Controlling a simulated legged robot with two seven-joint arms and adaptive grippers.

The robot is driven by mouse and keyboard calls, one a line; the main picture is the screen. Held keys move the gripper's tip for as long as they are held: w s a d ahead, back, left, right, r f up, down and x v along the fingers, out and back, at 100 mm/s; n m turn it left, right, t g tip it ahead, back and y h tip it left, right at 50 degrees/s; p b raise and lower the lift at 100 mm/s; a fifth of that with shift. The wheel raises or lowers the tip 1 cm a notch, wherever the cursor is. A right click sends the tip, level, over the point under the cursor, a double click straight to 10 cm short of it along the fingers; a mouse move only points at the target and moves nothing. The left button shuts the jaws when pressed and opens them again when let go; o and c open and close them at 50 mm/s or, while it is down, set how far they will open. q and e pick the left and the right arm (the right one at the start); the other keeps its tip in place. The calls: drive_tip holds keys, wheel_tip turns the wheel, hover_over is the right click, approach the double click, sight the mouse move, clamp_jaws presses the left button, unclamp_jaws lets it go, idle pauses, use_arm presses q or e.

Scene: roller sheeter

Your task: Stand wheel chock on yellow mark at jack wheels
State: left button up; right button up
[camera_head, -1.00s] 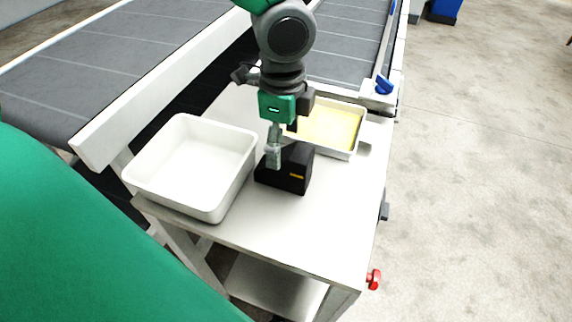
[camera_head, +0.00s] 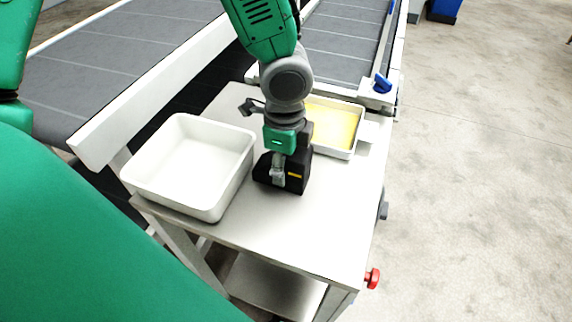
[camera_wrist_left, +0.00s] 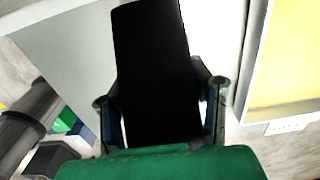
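My left gripper (camera_head: 277,182) is down over the chock, pointing downward. In the left wrist view the dark chock (camera_wrist_left: 155,65) fills the space between the two fingers of the left gripper (camera_wrist_left: 158,90), one on each side. The fingers are apart, and firm contact with the chock's sides is not clear. My right gripper is not in view. No jack wheels or yellow floor mark can be made out.
An empty white bin (camera_head: 150,176) stands left of the chock. A shallow tray with a yellow bottom (camera_head: 336,128) lies behind it to the right. A grey conveyor (camera_head: 110,68) runs behind. A red knob (camera_head: 373,278) sticks out at the table's right. Open floor lies right.

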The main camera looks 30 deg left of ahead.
use_arm(q)
drive_tip(key=shift+w+d, duration=0.1)
clamp_jaws()
drive_tip(key=shift+r, duration=0.1)
wheel_tip(320, 180, up, 10)
drive_tip(key=shift+f+p, duration=0.15)
drive_tip(key=shift+p, duration=0.15)
